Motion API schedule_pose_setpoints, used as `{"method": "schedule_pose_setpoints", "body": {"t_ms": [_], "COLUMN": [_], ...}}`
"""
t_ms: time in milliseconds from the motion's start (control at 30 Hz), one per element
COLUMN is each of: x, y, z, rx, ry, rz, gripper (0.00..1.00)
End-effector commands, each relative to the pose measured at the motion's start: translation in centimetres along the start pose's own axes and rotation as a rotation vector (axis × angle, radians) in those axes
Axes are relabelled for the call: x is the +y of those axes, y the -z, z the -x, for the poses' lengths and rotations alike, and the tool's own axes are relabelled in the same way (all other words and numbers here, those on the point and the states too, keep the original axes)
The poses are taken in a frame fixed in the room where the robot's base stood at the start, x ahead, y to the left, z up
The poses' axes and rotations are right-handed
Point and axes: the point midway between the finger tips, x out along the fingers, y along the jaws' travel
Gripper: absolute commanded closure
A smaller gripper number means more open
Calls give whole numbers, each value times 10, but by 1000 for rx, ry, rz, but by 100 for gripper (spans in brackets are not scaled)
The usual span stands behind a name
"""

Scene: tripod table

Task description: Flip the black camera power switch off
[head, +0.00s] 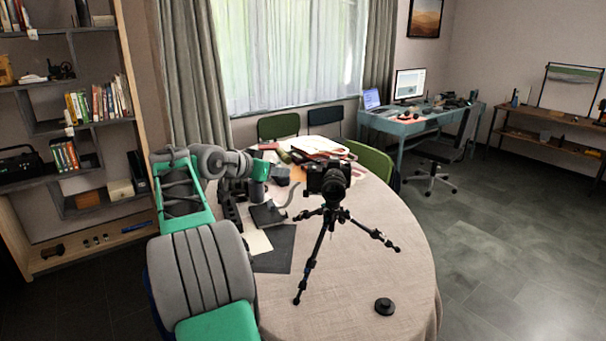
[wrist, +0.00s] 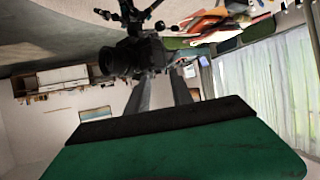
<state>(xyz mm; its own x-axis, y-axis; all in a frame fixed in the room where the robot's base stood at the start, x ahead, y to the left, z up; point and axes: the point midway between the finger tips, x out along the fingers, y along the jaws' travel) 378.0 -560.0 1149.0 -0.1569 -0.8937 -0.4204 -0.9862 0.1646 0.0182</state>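The black camera (head: 328,178) stands on a black tripod (head: 322,225) on the round table, its lens facing front right. In the wrist view, which is turned over, the camera (wrist: 135,56) is just beyond my fingers, with the tripod legs above it. My gripper (wrist: 163,80) has its two grey fingers apart, with nothing visibly held between them. Whether a fingertip touches the camera I cannot tell. In the head view my gripper (head: 284,176) is small, left of the camera. The power switch is too small to make out.
The round table (head: 350,290) has a cloth, with a black lens cap (head: 384,306) at its front right. Papers and books (head: 318,146) lie behind the camera. A dark sheet (head: 274,250) and several black items lie left of the tripod. The front right of the table is mostly clear.

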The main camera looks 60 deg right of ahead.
Motion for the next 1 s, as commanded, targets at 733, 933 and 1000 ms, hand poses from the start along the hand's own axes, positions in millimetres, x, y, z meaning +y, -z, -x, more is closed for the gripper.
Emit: {"method": "schedule_pose_setpoints", "body": {"t_ms": [733, 933, 1000], "x": [22, 22, 22], "y": [16, 16, 16], "z": [-94, -93, -93], "rx": [39, 39, 39], "ry": [-68, -67, -67], "rz": [-50, -50, -50], "gripper": [73, 79, 85]}}
